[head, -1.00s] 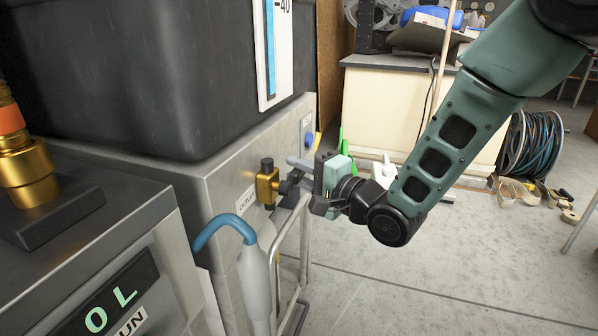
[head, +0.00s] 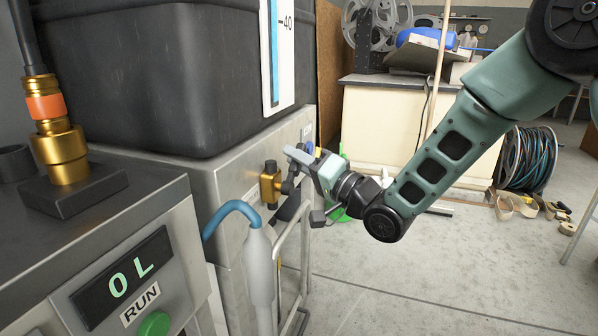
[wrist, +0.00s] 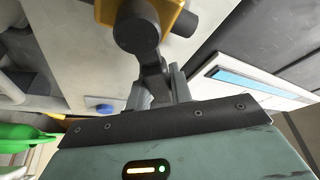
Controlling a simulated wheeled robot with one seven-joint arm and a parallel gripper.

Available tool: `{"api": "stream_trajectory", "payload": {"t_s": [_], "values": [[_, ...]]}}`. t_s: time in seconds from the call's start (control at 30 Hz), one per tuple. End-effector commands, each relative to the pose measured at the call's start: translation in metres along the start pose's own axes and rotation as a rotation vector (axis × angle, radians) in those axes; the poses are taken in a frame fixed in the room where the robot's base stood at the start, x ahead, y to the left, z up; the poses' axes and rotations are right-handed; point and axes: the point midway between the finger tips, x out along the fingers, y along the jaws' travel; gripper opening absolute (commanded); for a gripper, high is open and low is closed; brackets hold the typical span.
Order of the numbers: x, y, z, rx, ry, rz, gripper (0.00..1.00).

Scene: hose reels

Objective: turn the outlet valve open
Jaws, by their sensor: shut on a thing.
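The outlet valve is a brass body (head: 270,186) on the steel front panel below the black tank, with a dark stem and handle. In the wrist view, the brass body (wrist: 179,19) is at the top, and the dark handle (wrist: 154,70) runs down from the stem between my fingers. My gripper (head: 296,170) is shut on that handle, tilted, at the right of the brass body. In the wrist view, my gripper (wrist: 158,92) shows a finger on each side of the handle. The handle's end is hidden by the gripper.
A light-blue hose (head: 232,211) bends down in front of the panel, left of the valve. A metal rail frame (head: 291,270) stands below the gripper. The black tank (head: 180,75) is above. Open floor (head: 400,285) lies to the right.

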Motion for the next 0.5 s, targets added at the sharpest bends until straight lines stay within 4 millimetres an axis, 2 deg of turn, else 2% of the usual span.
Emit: {"api": "stream_trajectory", "payload": {"t_s": [0.5], "values": [[-0.004, -0.028, 0.009, -0.455, 0.0, -0.189, 0.0]]}}
